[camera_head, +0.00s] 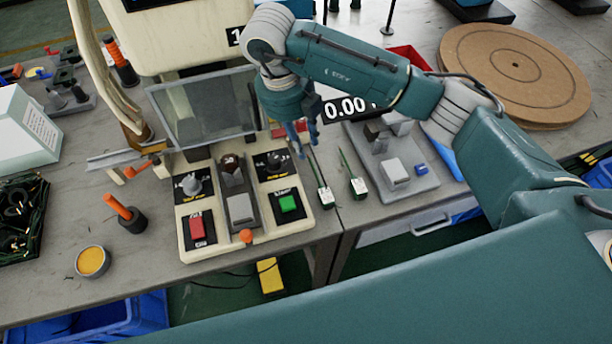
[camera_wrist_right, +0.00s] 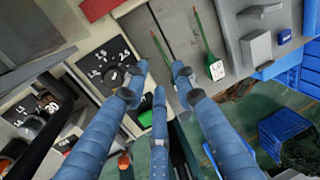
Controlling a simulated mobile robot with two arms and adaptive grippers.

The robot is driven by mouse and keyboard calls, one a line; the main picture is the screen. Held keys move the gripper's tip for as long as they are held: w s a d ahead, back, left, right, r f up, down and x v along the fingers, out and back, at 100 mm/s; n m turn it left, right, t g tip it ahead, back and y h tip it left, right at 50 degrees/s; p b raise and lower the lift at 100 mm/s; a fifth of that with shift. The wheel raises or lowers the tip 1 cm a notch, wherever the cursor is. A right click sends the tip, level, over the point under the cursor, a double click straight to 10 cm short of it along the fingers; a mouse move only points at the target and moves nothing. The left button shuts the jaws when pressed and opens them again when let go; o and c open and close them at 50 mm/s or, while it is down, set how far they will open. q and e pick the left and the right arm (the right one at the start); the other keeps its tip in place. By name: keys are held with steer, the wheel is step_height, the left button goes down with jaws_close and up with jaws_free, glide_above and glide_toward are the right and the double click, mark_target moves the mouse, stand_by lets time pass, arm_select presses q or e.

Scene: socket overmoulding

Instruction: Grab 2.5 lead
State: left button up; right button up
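Two thin green leads with white-and-green plug ends lie side by side on the bench right of the machine panel. In the head view these are the left lead (camera_head: 325,198) and the right lead (camera_head: 358,187). Their label text is too small to read. My right gripper (camera_head: 300,147) hangs above the panel's right rear corner, apart from both leads. In the wrist view my right gripper (camera_wrist_right: 157,80) has its blue fingers spread with nothing between them. The left lead (camera_wrist_right: 161,38) runs beyond the fingertips, its plug end hidden; the right lead (camera_wrist_right: 214,66) lies clear to the right.
The machine panel (camera_head: 248,245) with knobs, a red and a green button stands left of the leads. A grey fixture plate (camera_head: 420,197) is at their right. A 0.00 display (camera_head: 345,107) stands behind. A round wooden disc (camera_head: 515,70) lies at the far right.

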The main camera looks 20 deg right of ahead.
mark_target(313, 167)
steer(key=f, duration=0.1)
steer(key=d+f, duration=0.1)
steer(key=f, duration=0.1)
steer(key=f+p, duration=0.1)
steer(key=f, duration=0.1)
steer(key=shift+d, duration=0.3)
steer(key=shift+f, duration=0.25)
steer(key=f, duration=0.2)
steer(key=d+f+p, duration=0.1)
steer(key=f, duration=0.1)
steer(key=shift+f+p, duration=0.3)
steer(key=shift+a, duration=0.1)
jaws_close()
arm_select(q)
steer(key=r, duration=0.1)
steer(key=s+r, duration=0.1)
steer(key=shift+a+r, duration=0.1)
steer(key=shift+r, duration=0.25)
